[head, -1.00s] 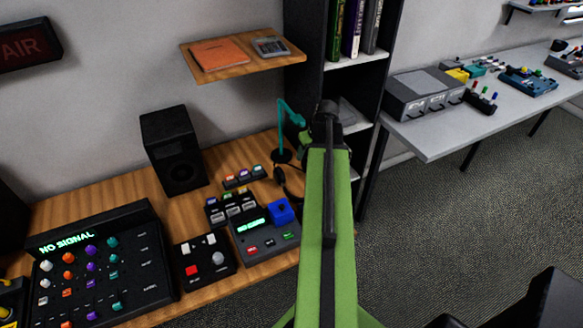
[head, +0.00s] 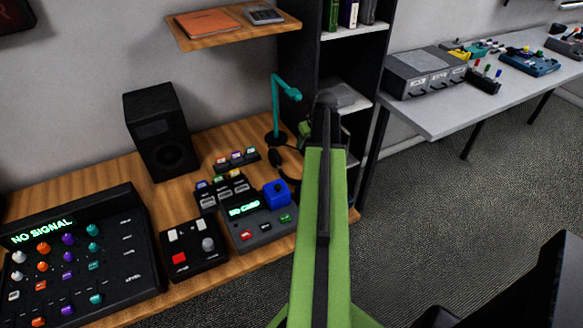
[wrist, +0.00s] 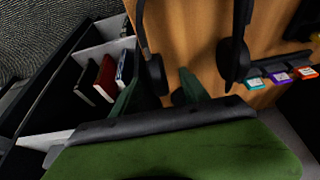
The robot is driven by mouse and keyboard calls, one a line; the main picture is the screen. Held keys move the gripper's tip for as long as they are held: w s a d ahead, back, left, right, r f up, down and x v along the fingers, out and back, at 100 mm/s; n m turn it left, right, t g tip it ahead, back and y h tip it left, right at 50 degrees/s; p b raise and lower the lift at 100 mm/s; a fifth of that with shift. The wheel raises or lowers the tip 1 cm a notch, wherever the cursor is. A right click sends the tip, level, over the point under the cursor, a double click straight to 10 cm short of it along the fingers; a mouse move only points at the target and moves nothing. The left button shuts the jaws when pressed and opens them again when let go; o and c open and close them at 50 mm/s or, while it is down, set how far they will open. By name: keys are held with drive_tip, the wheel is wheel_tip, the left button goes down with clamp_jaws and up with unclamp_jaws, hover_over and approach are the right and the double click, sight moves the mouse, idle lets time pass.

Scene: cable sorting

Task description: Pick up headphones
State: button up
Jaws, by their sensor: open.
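The black headphones (wrist: 234,62) lie on the wooden desk. In the wrist view, two ear cups hang from band arms that run off the top edge. In the head view, the headphones (head: 275,158) show only in part, left of my arm, which hides the rest. My gripper (wrist: 160,76) is open in the wrist view. Its two dark green fingers appear on either side of the left ear cup; whether they touch it or are above it I cannot tell. In the head view the fingers are hidden behind my arm.
A teal desk lamp (head: 276,112) stands just behind the headphones. A small button strip (head: 237,160) and a console with a blue knob (head: 262,225) are to the left. A dark shelf unit (head: 300,60) with books borders the desk's right end.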

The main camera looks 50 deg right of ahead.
drive_tip(key=shift+f, duration=0.15)
drive_tip(key=b+x, duration=0.2)
drive_tip(key=s+b+x, duration=0.1)
drive_tip(key=b+x, duration=0.2)
drive_tip(key=shift+d+f, duration=0.1)
drive_tip(key=shift+f, duration=0.15)
drive_tip(key=shift+w+f, duration=0.1)
clamp_jaws()
